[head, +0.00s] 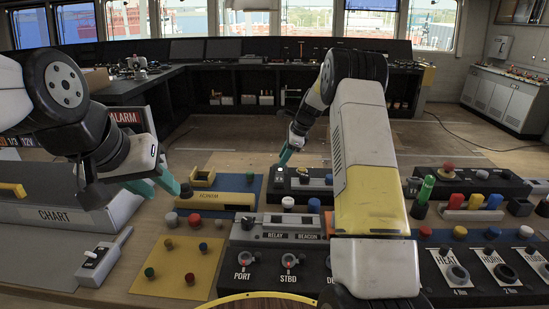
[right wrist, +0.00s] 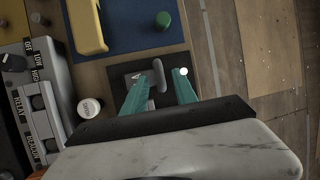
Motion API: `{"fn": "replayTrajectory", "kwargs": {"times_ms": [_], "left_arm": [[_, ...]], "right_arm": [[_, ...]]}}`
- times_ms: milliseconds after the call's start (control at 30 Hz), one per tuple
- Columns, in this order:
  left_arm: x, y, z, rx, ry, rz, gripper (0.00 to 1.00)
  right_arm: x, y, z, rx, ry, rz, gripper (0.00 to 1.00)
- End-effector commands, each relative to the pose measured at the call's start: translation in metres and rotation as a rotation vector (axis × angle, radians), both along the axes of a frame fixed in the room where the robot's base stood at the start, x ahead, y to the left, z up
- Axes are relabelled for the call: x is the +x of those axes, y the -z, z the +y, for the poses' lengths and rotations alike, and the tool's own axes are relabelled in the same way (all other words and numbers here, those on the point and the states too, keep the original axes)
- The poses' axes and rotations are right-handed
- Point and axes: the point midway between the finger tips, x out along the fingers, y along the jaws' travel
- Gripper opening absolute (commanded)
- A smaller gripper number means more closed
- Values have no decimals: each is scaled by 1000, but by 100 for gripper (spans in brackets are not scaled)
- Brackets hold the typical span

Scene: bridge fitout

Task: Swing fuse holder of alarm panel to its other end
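A red ALARM sign (head: 125,117) stands at the left, partly hidden behind my left arm. My right gripper (head: 288,156) reaches down over a low black box (head: 306,187). In the right wrist view its two teal fingers (right wrist: 161,84) are apart, with a grey upright lever (right wrist: 158,73) between their tips on the black box (right wrist: 121,72). Whether the fingers touch it I cannot tell. This lever may be the fuse holder; no label on its box is readable. My left gripper (head: 158,185) is open and empty above the table, left of the yellow part on the blue plate.
A yellow part (head: 230,200) lies on a blue plate beside the black box. The grey RELAY/BEACON unit (head: 291,228) is in front. A yellow board with knobs (head: 176,270) and a CHART box (head: 60,214) are at left. Switch panels with coloured knobs fill the right.

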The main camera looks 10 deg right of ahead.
Motion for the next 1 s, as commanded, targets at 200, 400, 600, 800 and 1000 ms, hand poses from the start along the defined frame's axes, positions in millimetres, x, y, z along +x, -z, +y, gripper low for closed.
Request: {"fn": "replayTrajectory", "kwargs": {"times_ms": [200, 400, 600, 800, 1000], "left_arm": [[0, 0, 0, 0, 0, 0, 36], [0, 0, 0, 0, 0, 0, 36], [0, 0, 0, 0, 0, 0, 36], [0, 0, 0, 0, 0, 0, 36], [0, 0, 0, 0, 0, 0, 36]], "right_arm": [[5, 16, 6, 0, -1, -1, 34], [5, 17, 7, -1, -1, -2, 34], [5, 17, 7, -1, -1, -2, 9], [5, 17, 7, -1, -1, -2, 0], [5, 17, 6, -2, -1, -1, 0]]}}
